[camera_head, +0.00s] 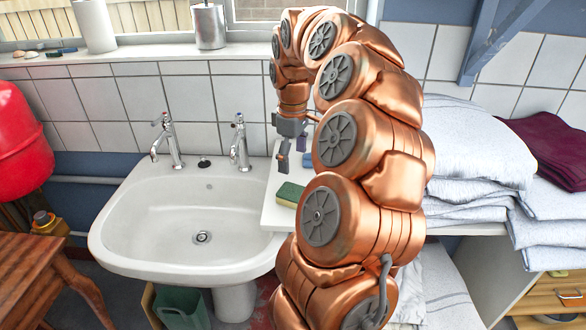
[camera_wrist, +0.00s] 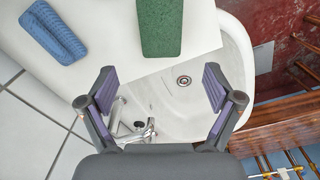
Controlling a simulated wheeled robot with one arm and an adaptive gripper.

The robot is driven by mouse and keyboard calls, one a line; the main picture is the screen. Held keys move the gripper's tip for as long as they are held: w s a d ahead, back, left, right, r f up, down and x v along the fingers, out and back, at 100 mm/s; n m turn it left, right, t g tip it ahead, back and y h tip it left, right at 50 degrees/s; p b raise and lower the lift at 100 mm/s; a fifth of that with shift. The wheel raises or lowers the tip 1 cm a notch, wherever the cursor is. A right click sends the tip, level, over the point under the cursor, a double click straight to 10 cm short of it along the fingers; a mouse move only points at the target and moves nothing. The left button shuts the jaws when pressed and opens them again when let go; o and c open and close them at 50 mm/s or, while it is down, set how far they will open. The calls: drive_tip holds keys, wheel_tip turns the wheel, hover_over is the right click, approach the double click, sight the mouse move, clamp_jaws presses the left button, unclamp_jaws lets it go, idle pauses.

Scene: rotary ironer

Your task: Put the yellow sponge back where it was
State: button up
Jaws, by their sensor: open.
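The yellow sponge (camera_head: 289,195) has a green top layer and lies flat on the white counter (camera_head: 272,212), just right of the sink (camera_head: 200,215). In the wrist view only its green top (camera_wrist: 161,28) shows, close to the counter's edge and cut off by the top of the picture. My gripper (camera_head: 292,156) is open and empty, above the counter's sink side and behind the sponge. In the wrist view the gripper's fingers (camera_wrist: 158,86) are spread wide, and the sponge lies beyond the fingertips, not between them.
A blue ribbed object (camera_wrist: 53,32) lies on the counter beside the sponge. Two taps (camera_head: 240,145) stand at the sink's back. Folded white linen (camera_head: 475,150) is stacked at the right. The windowsill holds a paper roll (camera_head: 93,25) and a metal canister (camera_head: 208,27).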

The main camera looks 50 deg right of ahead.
drive_tip(key=shift+r, duration=0.35)
drive_tip(key=s+a, duration=0.3)
drive_tip(key=a, duration=1.7)
drive_tip(key=s+a+f+m+g, duration=0.1)
drive_tip(key=s+a+f, duration=0.3)
drive_tip(key=s+a, duration=0.2)
drive_tip(key=s+a+f+m+g, duration=0.1)
drive_tip(key=s+a+f, duration=0.3)
drive_tip(key=s, duration=0.7)
drive_tip(key=shift+s+a+m, duration=0.15)
drive_tip(key=shift+a+m, duration=0.45)
drive_tip(key=shift+a, duration=0.25)
drive_tip(key=shift+f, duration=0.1)
wheel_tip(320, 180, up, 5)
drive_tip(key=p, duration=0.5)
